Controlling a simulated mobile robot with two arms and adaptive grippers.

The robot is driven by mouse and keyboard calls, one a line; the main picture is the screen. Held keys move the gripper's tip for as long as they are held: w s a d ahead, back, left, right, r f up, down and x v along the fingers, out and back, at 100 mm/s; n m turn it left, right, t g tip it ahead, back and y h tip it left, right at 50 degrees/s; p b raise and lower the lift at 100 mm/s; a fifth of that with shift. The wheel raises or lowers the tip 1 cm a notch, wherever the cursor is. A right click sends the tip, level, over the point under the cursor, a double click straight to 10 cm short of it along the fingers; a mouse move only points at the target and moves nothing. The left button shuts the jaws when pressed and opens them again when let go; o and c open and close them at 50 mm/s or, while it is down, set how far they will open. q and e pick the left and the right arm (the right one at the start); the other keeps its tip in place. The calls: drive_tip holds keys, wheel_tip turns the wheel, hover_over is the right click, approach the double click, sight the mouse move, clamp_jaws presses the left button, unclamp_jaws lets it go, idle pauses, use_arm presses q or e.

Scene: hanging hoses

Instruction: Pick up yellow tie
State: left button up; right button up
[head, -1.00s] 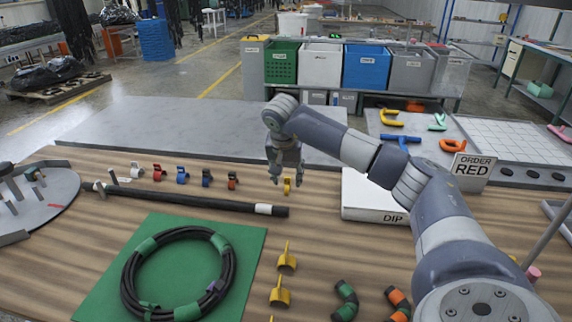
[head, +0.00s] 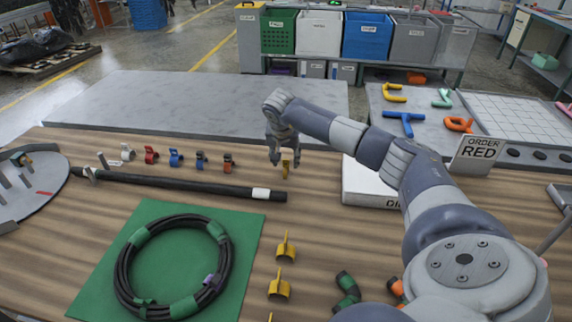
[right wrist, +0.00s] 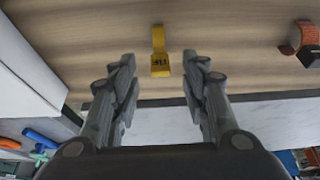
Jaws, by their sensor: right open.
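The yellow tie (head: 286,168) stands on the wooden table at the end of a row of coloured ties. In the right wrist view the right gripper (right wrist: 159,60) is empty, with a gap on both sides of the tie. My left gripper is not in view.
Orange (head: 228,163), blue (head: 175,158) and red (head: 151,155) ties stand to the left. A black hose (head: 180,186) lies in front of them. A white box (head: 358,182) stands close on the right. Yellow holders (head: 279,287) and a coiled hose (head: 122,270) are nearer.

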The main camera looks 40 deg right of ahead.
drive_tip(key=shift+w+d+f, duration=0.15)
drive_tip(key=shift+w+f, duration=0.05)
drive_tip(key=shift+f, duration=0.45)
drive_tip(key=shift+w+d+f, duration=0.1)
drive_tip(key=shift+f, duration=0.25)
drive_tip(key=shift+d+f, duration=0.1)
drive_tip(key=shift+f, duration=0.05)
drive_tip(key=c, duration=0.8)
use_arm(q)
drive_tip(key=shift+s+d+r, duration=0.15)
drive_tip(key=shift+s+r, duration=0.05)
